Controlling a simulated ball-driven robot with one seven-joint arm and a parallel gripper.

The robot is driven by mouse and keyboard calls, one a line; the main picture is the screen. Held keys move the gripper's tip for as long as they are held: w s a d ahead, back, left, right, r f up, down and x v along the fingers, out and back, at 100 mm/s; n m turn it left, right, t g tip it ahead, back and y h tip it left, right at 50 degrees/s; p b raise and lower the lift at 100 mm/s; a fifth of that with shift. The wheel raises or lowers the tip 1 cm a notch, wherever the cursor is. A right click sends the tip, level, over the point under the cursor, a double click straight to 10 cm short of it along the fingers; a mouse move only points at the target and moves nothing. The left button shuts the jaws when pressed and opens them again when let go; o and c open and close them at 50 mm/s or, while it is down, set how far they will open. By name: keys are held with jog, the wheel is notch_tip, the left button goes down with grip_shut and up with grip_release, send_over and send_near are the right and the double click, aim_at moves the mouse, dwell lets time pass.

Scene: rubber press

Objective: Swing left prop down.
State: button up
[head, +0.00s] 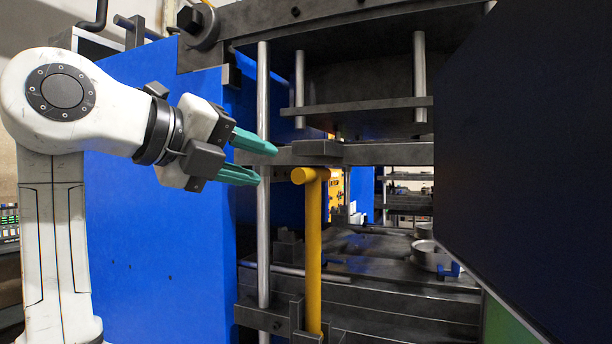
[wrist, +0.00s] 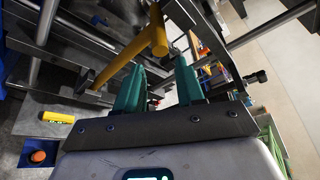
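The left prop is a yellow bar (head: 314,250) with a round crosspiece at its top. It stands upright at the front of the press in the head view, its top close beneath a dark beam. My gripper (head: 266,165) has two teal fingers spread apart with nothing between them. It is just left of the prop's top, with a small gap in the head view. In the wrist view the yellow prop (wrist: 127,60) runs diagonally, its round end beyond the open fingertips (wrist: 158,66). Its lower end sits at a dark bracket in the head view.
A silver vertical rod (head: 263,230) passes close behind my fingers. The dark beam (head: 380,153) spans above the prop. A blue panel (head: 160,240) stands at left, and a large dark panel (head: 525,150) blocks the right. Round metal parts (head: 428,257) lie on the press bed.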

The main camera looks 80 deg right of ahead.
aim_at(302, 177)
jog(key=p+x, duration=0.2)
jog(key=x, duration=0.8)
jog(key=shift+d, duration=0.2)
jog(key=shift+c, duration=0.5)
grip_shut()
